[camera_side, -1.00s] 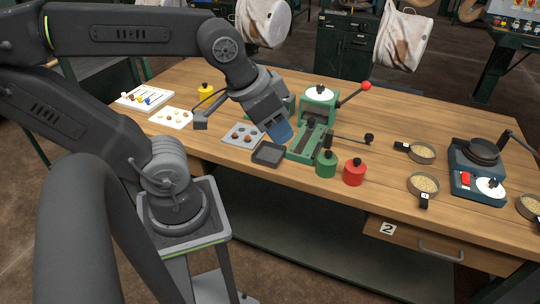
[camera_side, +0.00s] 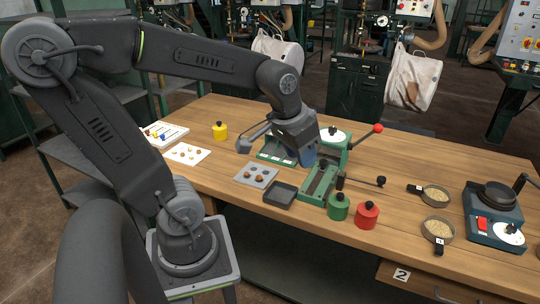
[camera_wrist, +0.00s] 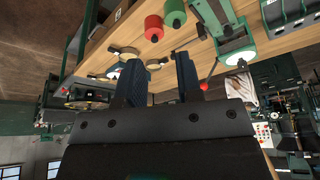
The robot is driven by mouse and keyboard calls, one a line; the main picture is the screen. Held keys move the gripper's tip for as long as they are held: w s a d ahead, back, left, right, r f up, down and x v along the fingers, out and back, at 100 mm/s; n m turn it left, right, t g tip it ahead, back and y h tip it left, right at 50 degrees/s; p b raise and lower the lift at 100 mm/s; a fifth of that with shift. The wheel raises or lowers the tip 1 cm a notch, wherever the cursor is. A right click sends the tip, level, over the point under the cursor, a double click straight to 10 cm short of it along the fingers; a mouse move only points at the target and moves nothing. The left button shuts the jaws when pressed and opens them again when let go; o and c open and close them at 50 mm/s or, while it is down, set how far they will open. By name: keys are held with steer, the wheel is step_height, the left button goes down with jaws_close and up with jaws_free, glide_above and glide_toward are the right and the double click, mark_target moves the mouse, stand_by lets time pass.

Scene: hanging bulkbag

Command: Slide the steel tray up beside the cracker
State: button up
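A small dark grey square tray (camera_side: 283,194), which I take as the steel tray, lies flat near the front edge of the wooden bench. The green cracker (camera_side: 320,182) stands just right of it, with a narrow gap between them. My gripper (camera_side: 304,157) is behind the tray, above the bench and close to the cracker's rear left side. Its blue fingers point down and partly cover the area behind. In the wrist view its two fingers (camera_wrist: 160,78) stand apart with nothing visible between them. The tray cannot be made out in the wrist view.
A grey plate (camera_side: 244,175) with several brown nuts lies left of the tray. A green slotted rack (camera_side: 268,155) stands behind it. Green (camera_side: 338,208) and red (camera_side: 366,215) knobbed weights stand right of the tray. The cracker's red-knobbed lever (camera_side: 377,129) sticks out right.

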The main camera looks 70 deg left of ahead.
steer(key=w+a+f+n+g, duration=0.1)
steer(key=w+a+f+n, duration=0.15)
steer(key=a, duration=0.35)
steer(key=w+a+f+n+g, duration=0.1)
steer(key=a+f+g, duration=0.1)
steer(key=a+f, duration=0.35)
steer(key=n+h, duration=0.1)
steer(key=n, duration=0.2)
glide_above(281, 194)
steer(key=s+a, duration=0.2)
steer(key=s, duration=0.2)
step_height(281, 194, down, 5)
steer(key=shift+w+g, duration=0.15)
steer(key=shift+g, duration=0.25)
step_height(281, 194, down, 14)
steer(key=shift+d+r, duration=0.1)
steer(key=shift+c, duration=0.4)
jaws_close()
